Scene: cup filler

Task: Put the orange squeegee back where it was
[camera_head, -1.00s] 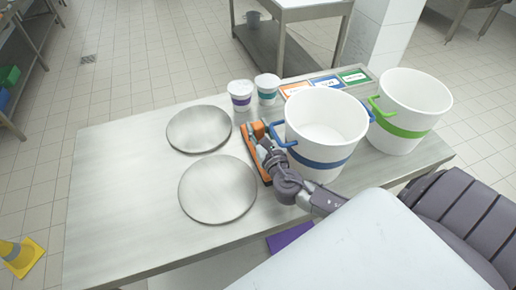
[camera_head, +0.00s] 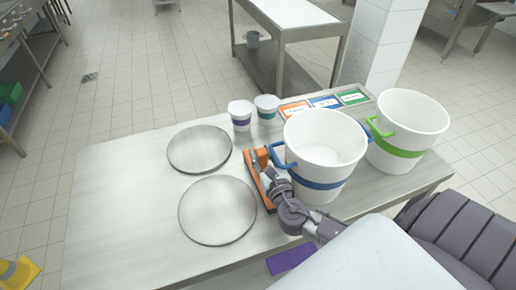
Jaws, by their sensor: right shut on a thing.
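The orange squeegee (camera_head: 264,195) lies along the metal table, between the round metal plates and the bucket with a blue band. My right gripper (camera_head: 271,174) is over it, beside the blue bucket handle, and is shut on the squeegee. The gripper covers part of the squeegee, so its exact grip and whether it touches the tabletop cannot be told. My left gripper is not in view.
The blue-banded bucket (camera_head: 322,165) stands close right of the gripper, a green-banded bucket (camera_head: 407,132) beyond it. Metal plates (camera_head: 199,149) (camera_head: 217,210) lie left. Two white cups (camera_head: 241,116) (camera_head: 267,108) and coloured labels (camera_head: 324,103) are behind. The table's left part (camera_head: 110,220) is clear.

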